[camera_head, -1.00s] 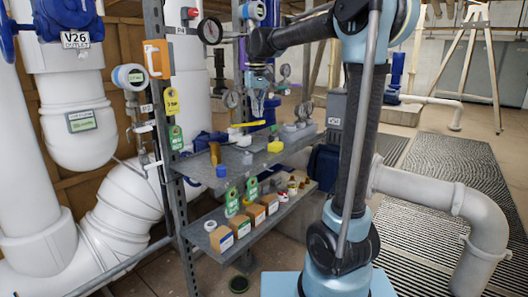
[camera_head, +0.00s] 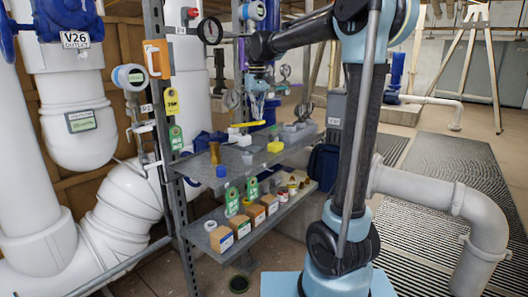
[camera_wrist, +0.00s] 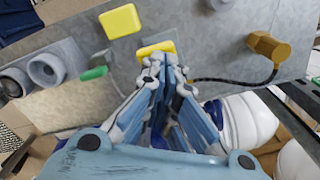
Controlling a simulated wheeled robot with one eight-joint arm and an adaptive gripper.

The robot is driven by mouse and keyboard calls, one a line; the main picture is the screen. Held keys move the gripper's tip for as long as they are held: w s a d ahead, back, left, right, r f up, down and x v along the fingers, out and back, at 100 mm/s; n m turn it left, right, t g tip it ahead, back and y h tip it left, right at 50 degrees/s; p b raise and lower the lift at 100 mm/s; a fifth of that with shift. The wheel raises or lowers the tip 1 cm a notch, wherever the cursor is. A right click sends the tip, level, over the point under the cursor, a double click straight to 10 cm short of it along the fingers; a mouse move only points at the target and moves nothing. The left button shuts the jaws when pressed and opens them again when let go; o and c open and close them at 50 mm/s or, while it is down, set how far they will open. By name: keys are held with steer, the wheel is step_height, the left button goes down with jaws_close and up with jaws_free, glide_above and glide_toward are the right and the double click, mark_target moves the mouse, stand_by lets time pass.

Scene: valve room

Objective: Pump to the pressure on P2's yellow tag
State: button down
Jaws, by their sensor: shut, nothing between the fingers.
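A yellow tag (camera_head: 171,102) hangs on the shelf's front post in the head view; its writing is too small to read surely. A green tag (camera_head: 176,137) hangs below it. My gripper (camera_head: 258,114) is shut and empty, pointing down over the upper shelf. A yellow bar (camera_head: 246,124) lies just under its fingertips. In the wrist view my shut fingertips (camera_wrist: 165,62) partly cover the yellow bar (camera_wrist: 149,51), and contact cannot be told. A round dial gauge (camera_head: 210,31) is near the shelf top, and another dial (camera_head: 231,99) is behind the gripper; neither reading is legible.
The grey upper shelf (camera_head: 205,168) holds a yellow block (camera_head: 275,147), a brass-coloured fitting (camera_head: 214,152) and grey cups (camera_head: 292,134). The lower shelf carries several small boxes (camera_head: 221,238). Large white pipes (camera_head: 120,205) stand left.

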steer(key=shift+f, duration=0.9)
steer(key=shift+r, duration=2.5)
steer(key=shift+r, duration=0.1)
